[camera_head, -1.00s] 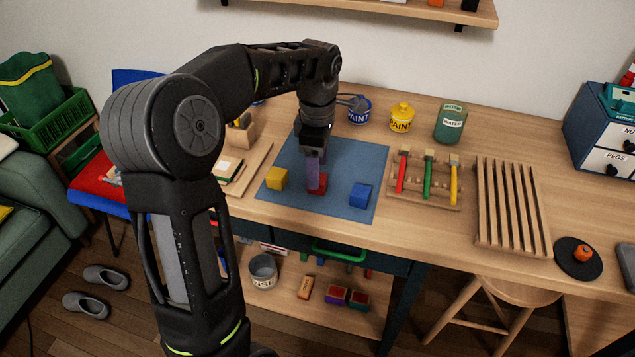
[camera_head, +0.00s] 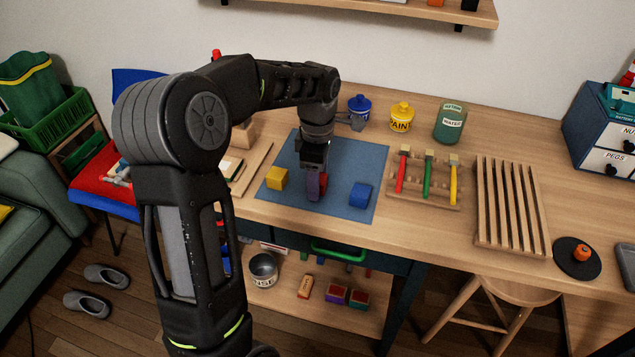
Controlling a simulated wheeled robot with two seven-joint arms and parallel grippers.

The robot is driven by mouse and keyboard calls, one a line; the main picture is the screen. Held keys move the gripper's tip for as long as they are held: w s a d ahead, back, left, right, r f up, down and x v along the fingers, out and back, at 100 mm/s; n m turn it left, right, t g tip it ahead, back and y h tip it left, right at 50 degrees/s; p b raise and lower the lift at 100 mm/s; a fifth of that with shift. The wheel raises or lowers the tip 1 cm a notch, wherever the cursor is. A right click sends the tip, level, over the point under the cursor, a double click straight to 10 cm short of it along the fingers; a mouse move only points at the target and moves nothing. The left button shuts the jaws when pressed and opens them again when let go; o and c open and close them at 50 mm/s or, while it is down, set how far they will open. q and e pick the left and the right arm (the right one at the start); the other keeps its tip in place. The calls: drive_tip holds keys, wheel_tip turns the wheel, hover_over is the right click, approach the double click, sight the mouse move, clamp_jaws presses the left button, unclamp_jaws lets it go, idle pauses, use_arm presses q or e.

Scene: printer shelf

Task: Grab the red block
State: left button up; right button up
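My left gripper (camera_head: 316,186) reaches down over the blue mat (camera_head: 347,155), with its fingers low at the red block. The red block (camera_head: 323,182) shows only as a narrow strip beside the near, purple-looking finger, which hides most of it. The far finger is hidden, so I cannot tell whether the fingers press on the block or whether it is off the mat. A yellow block (camera_head: 277,179) lies on the mat to the left, and a blue block (camera_head: 360,195) to the right. My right gripper is not in view.
A wooden rack (camera_head: 426,180) with coloured tools and a slatted wooden rack (camera_head: 511,208) are to the right. The mat between the blocks is clear.

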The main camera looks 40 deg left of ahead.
use_arm(q)
clamp_jaws()
idle(0.4)
drive_tip(key=shift+r, duration=0.1)
wheel_tip(320, 180, up, 10)
drive_tip(key=shift+f, duration=0.1)
idle(0.4)
idle(0.5)
